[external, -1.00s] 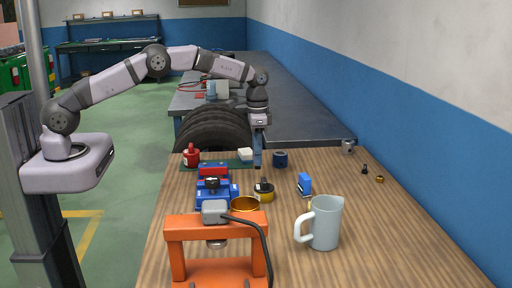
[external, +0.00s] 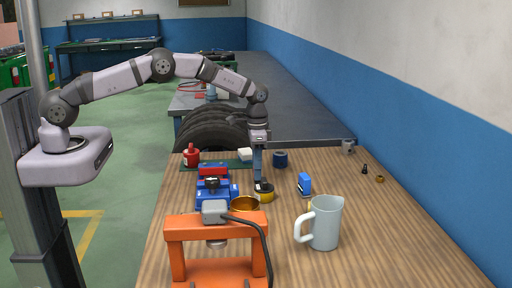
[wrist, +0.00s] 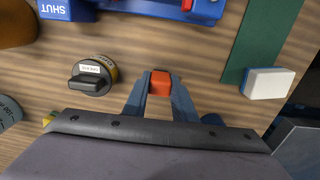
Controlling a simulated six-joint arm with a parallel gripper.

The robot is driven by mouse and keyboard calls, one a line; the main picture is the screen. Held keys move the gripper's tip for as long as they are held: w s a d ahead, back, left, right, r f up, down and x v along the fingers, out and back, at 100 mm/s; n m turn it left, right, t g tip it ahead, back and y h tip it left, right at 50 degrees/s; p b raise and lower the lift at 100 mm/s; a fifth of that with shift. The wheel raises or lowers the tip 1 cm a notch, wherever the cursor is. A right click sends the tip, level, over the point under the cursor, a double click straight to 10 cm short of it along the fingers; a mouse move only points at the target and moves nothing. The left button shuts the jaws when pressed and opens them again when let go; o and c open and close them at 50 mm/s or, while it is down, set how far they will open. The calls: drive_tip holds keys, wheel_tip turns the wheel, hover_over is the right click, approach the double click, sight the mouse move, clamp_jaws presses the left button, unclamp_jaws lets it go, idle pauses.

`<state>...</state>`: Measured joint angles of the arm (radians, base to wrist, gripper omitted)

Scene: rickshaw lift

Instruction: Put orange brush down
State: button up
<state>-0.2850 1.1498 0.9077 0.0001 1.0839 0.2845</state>
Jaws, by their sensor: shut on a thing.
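My gripper (wrist: 160,96) is shut on an orange brush (wrist: 160,83); only its small orange end shows between the fingertips in the wrist view. In the external view my gripper (external: 258,178) points straight down, low over the wooden table, just behind the black and yellow knob. The brush cannot be made out there. Whether it touches the table I cannot tell.
The black and yellow knob (wrist: 92,75) lies close to the left of the fingers in the wrist view. A white block (wrist: 269,82) is on the right by a green mat (wrist: 250,45). A blue device (external: 216,195) and a pitcher (external: 326,222) stand nearby.

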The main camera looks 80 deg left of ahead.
drive_tip(key=shift+f, duration=0.3)
drive_tip(key=o, duration=1)
drive_tip(key=shift+r, duration=0.1)
drive_tip(key=shift+r, duration=0.1)
drive_tip(key=r+b, duration=0.1)
drive_tip(key=r, duration=0.2)
drive_tip(key=r+b, duration=0.2)
drive_tip(key=r, duration=0.1)
drive_tip(key=shift+s+a+b, duration=0.15)
drive_tip(key=shift+a+b, duration=0.05)
drive_tip(key=shift+b, duration=0.1)
drive_tip(key=shift+r, duration=0.6)
